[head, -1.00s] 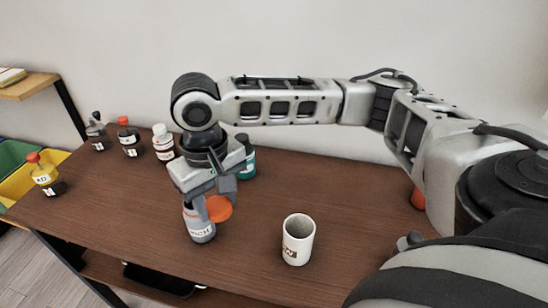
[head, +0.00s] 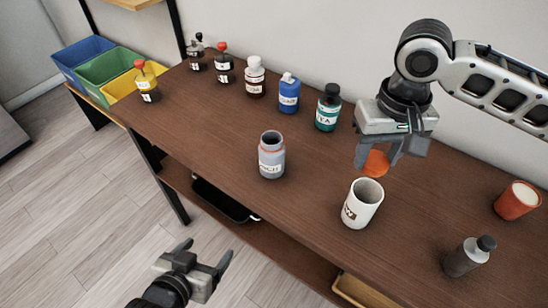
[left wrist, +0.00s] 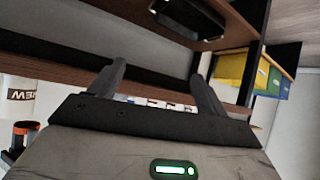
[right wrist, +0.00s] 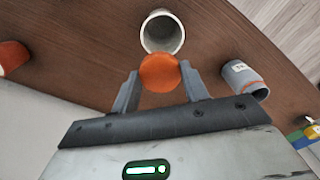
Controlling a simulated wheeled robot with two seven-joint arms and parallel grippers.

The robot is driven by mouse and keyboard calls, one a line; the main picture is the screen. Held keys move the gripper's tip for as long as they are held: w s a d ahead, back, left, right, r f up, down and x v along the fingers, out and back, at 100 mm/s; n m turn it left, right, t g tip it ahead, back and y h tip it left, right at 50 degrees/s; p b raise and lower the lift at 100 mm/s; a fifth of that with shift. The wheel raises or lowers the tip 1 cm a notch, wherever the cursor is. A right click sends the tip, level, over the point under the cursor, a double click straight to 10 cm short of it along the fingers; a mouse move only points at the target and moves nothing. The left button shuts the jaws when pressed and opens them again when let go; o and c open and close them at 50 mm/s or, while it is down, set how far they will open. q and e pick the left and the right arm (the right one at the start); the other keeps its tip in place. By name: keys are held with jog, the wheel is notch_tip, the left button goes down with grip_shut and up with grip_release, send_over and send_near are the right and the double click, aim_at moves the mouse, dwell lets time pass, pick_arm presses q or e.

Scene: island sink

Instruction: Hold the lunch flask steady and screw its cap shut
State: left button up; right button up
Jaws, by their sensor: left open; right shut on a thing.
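The lunch flask (head: 271,162) is a grey bottle with a white label and an orange ring near its open mouth. It stands upright and uncapped on the table; a grey, red-banded body in the right wrist view (right wrist: 243,80) appears to be it. My right gripper (head: 378,156) is shut on the orange cap (head: 376,164), holding it above the table, right of the flask and behind the white mug. The cap also shows between the fingers in the right wrist view (right wrist: 160,72). My left gripper (head: 205,262) is open and empty, in front of the table, lower left of the flask.
The white mug (head: 362,205) stands close to the held cap. Several bottles, including a blue one (head: 289,95) and a teal one (head: 328,108), line the back. A grey bottle (head: 468,257) and an orange cup (head: 516,201) are at right. Table around the flask is clear.

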pick_arm(q)
jog(key=w+d+r+m+h, duration=0.1)
jog(key=w+r, duration=0.1)
jog(key=w+d+r+m+h, duration=0.1)
jog(key=w+r, duration=0.1)
jog(key=w+d+r+m+h, duration=0.1)
jog(key=w+d+r, duration=0.1)
jog(key=w, duration=0.1)
jog(key=shift+h, duration=0.4)
jog(key=m+g+h, duration=0.2)
jog(key=m+h, duration=0.1)
jog(key=m, duration=0.1)
send_near(262, 161)
jog(key=shift+w+d+f+p, duration=0.15)
jog(key=shift+d+f+p, duration=0.15)
jog(key=shift+d+f, duration=0.05)
pick_arm(e)
jog(key=w+a+r+n, duration=0.2)
jog(key=w+a+n, duration=0.2)
jog(key=a+n, duration=0.5)
jog(key=w+a+r+n, duration=0.2)
jog(key=w+a+n, duration=0.3)
jog(key=a+n, duration=0.4)
jog(key=shift+w+r+n, duration=0.2)
jog(key=shift+w+n, duration=0.05)
jog(key=shift+n, duration=0.25)
pick_arm(q)
jog(key=shift+d+t, duration=0.1)
jog(key=shift+t, duration=0.2)
jog(key=x, duration=1.2)
